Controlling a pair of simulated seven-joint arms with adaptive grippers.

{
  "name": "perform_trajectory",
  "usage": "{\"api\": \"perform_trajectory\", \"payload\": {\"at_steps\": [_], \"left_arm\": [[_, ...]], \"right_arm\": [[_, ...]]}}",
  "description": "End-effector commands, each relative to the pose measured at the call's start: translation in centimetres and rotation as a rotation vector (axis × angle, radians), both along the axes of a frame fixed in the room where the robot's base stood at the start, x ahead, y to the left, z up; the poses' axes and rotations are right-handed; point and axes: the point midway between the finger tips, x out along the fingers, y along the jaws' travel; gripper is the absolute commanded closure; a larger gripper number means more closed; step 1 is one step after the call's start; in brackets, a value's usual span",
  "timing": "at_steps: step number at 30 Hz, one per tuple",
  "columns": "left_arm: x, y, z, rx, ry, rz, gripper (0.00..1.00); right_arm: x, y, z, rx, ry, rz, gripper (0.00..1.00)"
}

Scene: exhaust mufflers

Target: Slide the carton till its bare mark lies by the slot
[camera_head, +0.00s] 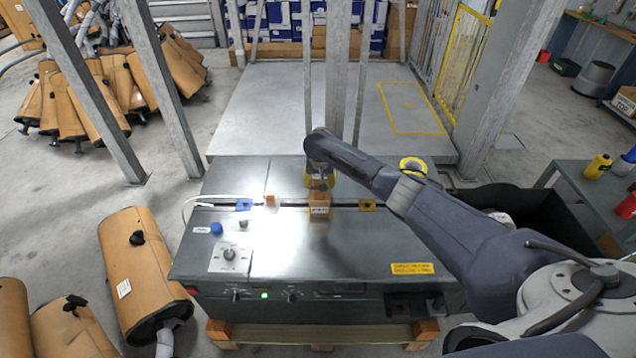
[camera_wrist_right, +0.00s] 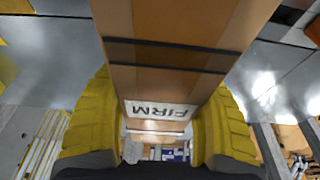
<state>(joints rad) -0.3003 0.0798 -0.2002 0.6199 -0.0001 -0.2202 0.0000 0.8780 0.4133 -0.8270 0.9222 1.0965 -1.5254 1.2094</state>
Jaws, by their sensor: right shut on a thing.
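A small brown carton (camera_head: 320,211) stands on the grey metal table, with small pale lettering on the side facing the head camera. My right gripper (camera_head: 320,186) reaches down onto it from above and is shut on it. In the right wrist view the carton (camera_wrist_right: 175,75) fills the middle between yellow finger pads, with two dark bands and a white label reading "FIRM". A dark slot line (camera_head: 345,205) runs across the table, and the carton covers part of it. I cannot make out a bare mark on the carton. My left gripper is not in view.
On the grey table (camera_head: 360,250), a small orange block (camera_head: 270,199) and a blue patch (camera_head: 243,205) lie left of the carton. An orange-yellow plate with a dark centre (camera_head: 367,205) lies right. A knob panel (camera_head: 230,258) is at front left. A yellow ring (camera_head: 413,165) lies behind right.

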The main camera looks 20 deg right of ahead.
Motion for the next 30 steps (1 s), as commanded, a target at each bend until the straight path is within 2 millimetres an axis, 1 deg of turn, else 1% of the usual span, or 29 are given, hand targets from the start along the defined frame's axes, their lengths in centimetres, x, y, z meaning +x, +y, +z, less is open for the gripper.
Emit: {"api": "perform_trajectory", "payload": {"at_steps": [2,3,9,10,17,22,26,30], "left_arm": [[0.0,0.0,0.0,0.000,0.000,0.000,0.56],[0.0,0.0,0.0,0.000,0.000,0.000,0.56],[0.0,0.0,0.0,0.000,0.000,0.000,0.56],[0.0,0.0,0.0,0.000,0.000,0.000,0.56],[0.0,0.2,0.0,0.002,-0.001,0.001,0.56],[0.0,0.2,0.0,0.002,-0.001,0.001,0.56],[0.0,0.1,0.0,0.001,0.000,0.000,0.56],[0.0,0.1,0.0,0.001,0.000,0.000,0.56]], "right_arm": [[0.0,0.0,0.1,0.000,-0.001,0.000,0.81],[0.1,0.0,0.1,0.000,-0.001,0.000,0.37],[0.0,0.0,0.0,0.000,-0.001,0.000,0.14],[0.0,0.0,0.0,0.000,-0.001,0.000,0.12],[0.0,0.0,0.0,0.000,0.000,0.000,0.12],[-0.2,0.1,0.7,0.001,0.000,0.001,0.12],[-0.5,0.3,2.1,0.001,-0.001,0.002,0.12],[-1.1,0.6,4.4,0.001,-0.003,0.003,0.12]]}}
